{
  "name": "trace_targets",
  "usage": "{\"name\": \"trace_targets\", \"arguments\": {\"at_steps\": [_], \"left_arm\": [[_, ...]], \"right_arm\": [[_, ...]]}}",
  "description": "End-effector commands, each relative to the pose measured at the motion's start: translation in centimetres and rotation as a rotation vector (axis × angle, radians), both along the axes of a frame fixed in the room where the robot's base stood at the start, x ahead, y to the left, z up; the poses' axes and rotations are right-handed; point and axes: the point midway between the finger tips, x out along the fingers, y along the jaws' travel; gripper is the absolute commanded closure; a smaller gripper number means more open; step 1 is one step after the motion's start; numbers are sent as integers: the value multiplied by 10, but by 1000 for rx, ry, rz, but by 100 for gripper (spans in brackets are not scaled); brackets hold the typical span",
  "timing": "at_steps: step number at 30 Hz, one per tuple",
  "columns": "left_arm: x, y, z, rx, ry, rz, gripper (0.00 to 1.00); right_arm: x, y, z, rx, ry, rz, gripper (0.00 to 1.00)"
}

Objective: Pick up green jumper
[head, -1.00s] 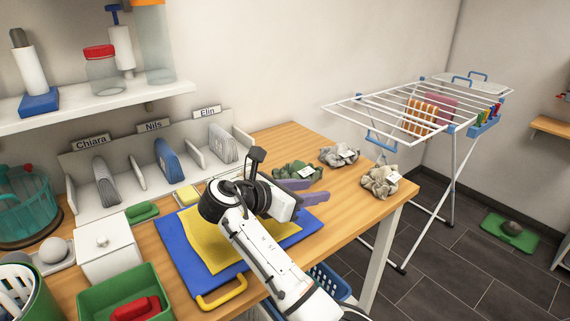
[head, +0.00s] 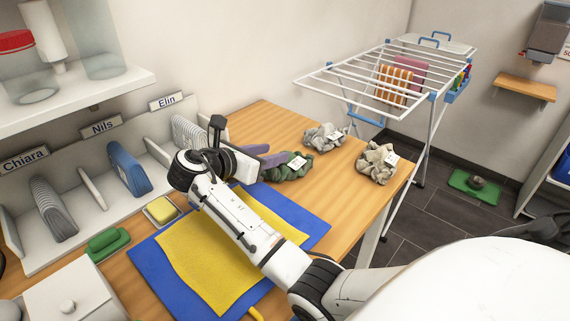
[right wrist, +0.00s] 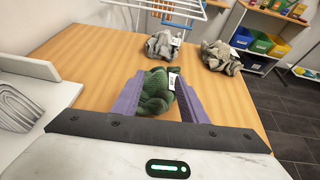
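The green jumper (head: 292,170) is a crumpled bundle with a white tag, lying on the wooden table just beyond the blue mat. My right gripper (head: 270,155) reaches it with its purple fingers apart. In the right wrist view, the jumper (right wrist: 154,92) lies between the two fingers of the open gripper (right wrist: 157,88). Its tag is by the right finger. I cannot tell whether either finger touches the cloth. My left gripper is not in view.
Two grey-beige garments, one at the back (head: 325,137) and one at the table edge (head: 377,163), lie near the jumper. A white divider rack (head: 85,190) runs along the wall at left. A drying rack (head: 385,78) stands beyond the table.

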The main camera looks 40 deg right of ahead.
Motion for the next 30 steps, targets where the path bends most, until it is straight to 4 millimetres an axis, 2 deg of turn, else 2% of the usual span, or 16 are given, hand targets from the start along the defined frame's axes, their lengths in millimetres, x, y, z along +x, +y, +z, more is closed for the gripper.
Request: {"name": "trace_targets", "arguments": {"at_steps": [9,13,19,26,30], "left_arm": [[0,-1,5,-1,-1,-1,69],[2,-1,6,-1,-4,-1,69],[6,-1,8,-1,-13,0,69],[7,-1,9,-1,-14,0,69],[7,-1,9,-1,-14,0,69]], "right_arm": [[3,-40,-17,-1,2,-1,61],[5,-47,-20,-1,0,-1,61],[5,-47,-20,0,-1,0,61],[5,-47,-20,0,-1,0,100],[5,-47,-20,0,-1,0,100]]}}
